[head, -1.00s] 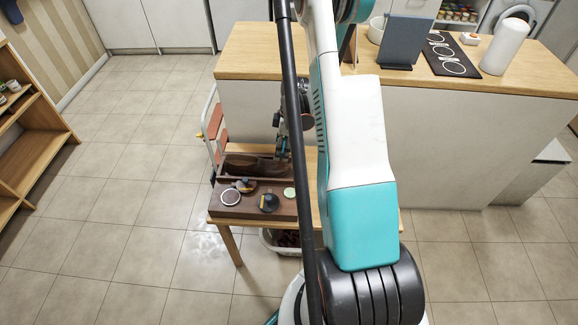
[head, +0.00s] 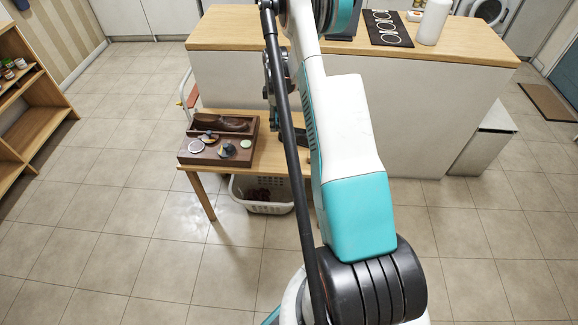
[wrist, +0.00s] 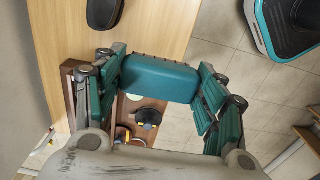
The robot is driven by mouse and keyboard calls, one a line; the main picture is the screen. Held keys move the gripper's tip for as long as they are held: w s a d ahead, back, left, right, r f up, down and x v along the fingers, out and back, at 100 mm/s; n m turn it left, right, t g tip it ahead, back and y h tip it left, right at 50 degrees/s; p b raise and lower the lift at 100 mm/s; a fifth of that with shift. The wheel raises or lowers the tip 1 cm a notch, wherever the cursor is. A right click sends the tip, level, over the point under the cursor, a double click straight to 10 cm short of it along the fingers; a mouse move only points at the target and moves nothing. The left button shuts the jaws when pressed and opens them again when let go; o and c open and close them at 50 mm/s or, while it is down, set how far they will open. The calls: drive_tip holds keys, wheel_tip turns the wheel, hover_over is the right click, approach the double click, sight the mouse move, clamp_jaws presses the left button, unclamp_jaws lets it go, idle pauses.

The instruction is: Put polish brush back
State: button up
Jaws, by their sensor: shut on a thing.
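My gripper (wrist: 163,72) is shut on a teal block with a row of dark bumps along one edge, which I take to be the polish brush (wrist: 160,80). Its bristles are not clear. In the head view my gripper (head: 272,118) is just right of the brown shoe-care box (head: 190,158), partly hidden by my arm. The box stands on a small wooden table. It holds a brown shoe-like thing (head: 234,124) in its back trough, and a white-ringed tin (head: 196,146), a dark round piece (head: 228,150) and a pale green tin (head: 246,144) in front.
The wooden table (head: 268,160) has bare top right of the box. A dark rounded object (wrist: 104,10) lies on it in the wrist view. A white laundry basket (head: 262,205) stands beneath. A counter (head: 240,42) rises behind. The tiled floor at left is open.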

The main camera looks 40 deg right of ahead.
sight(280, 159)
wheel_tip(280, 159, down, 20)
drive_tip(key=b, duration=0.6)
drive_tip(key=shift+b, duration=0.35)
drive_tip(key=shift+f, duration=0.1)
drive_tip(key=o, duration=0.9)
drive_tip(key=shift+o, duration=0.2)
wheel_tip(280, 159, up, 12)
drive_tip(key=p, duration=0.4)
drive_tip(key=shift+r, duration=0.2)
